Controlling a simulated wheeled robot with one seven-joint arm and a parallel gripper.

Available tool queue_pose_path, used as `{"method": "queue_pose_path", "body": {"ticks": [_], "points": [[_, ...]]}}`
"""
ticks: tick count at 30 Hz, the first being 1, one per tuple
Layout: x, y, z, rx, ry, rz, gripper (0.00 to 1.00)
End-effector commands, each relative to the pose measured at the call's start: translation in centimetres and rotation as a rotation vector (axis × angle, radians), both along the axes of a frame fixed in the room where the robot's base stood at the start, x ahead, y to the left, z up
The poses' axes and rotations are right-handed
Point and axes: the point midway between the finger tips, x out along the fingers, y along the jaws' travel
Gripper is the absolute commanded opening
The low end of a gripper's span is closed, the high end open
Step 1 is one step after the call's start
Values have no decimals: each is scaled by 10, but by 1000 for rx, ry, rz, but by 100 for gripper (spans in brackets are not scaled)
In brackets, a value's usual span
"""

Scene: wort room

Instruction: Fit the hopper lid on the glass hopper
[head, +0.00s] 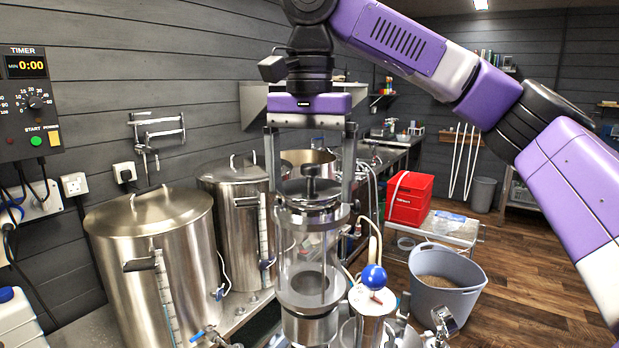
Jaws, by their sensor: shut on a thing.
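The hopper lid (309,190) is a round steel disc with a dark knob on top. My gripper (311,200) points straight down, and its two long fingers are shut on the lid from left and right. The glass hopper (308,255) stands below, a clear cylinder between steel rings. The lid is level and centred over the hopper's top steel ring, very close to it. I cannot tell whether it rests on the ring or hangs just above. The far side of the rim is hidden.
Steel kettles (155,250) stand at the left. A pipe with a blue ball (374,276) rises close to the hopper's right. The floor (530,275) beyond the bucket is clear.

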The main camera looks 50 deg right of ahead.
Motion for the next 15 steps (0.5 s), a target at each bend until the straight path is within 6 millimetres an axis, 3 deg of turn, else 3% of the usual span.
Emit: {"method": "queue_pose_path", "body": {"ticks": [15], "points": [[0,0,-2,0,0,0,44]]}}
